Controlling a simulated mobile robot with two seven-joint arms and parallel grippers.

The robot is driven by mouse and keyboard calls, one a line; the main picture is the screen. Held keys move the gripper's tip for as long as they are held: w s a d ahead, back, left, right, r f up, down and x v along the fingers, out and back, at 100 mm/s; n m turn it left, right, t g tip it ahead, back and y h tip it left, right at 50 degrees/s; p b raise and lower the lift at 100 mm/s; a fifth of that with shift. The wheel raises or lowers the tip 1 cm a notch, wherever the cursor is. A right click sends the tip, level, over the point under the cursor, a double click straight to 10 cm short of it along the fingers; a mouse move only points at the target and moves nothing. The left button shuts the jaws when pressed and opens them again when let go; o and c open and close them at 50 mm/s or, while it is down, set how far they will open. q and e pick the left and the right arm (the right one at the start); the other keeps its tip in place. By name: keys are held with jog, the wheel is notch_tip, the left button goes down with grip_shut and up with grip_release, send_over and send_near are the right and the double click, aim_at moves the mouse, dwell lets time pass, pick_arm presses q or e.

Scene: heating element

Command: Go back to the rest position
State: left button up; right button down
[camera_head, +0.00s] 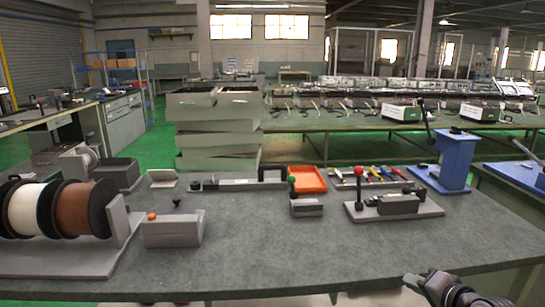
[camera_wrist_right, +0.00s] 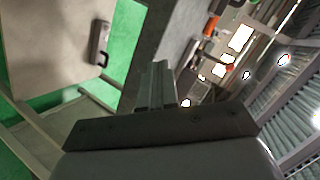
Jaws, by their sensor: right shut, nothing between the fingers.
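My right gripper (camera_head: 413,281) is at the lower right of the head view, at the front edge of the grey workbench (camera_head: 270,246). Its fingers are together with nothing between them. In the right wrist view the closed fingers (camera_wrist_right: 157,88) point up the picture, apart from any object. My left gripper does not show in either view.
Wire spools (camera_head: 75,209) stand at the bench's left. A grey block with an orange button (camera_head: 172,229), a red-knobbed fixture (camera_head: 396,205), an orange tray (camera_head: 307,179) and a blue press (camera_head: 455,160) stand on it. The bench's front middle is clear.

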jog(key=s+a+f+n+g, duration=0.1)
jog(key=s+a+f+n, duration=0.5)
jog(key=s+f, duration=0.65)
jog(key=s+a+f+n, duration=0.2)
jog(key=s+a, duration=0.1)
jog(key=s, duration=0.5)
jog(key=s+a+f+n+h, duration=0.1)
jog(key=s+a+f+n, duration=0.1)
jog(key=s, duration=0.6)
jog(key=shift+s+a+f+n+g, duration=0.15)
jog(key=shift+s+a+n+g, duration=0.25)
jog(key=shift+a+n, duration=0.4)
jog(key=shift+w, duration=0.1)
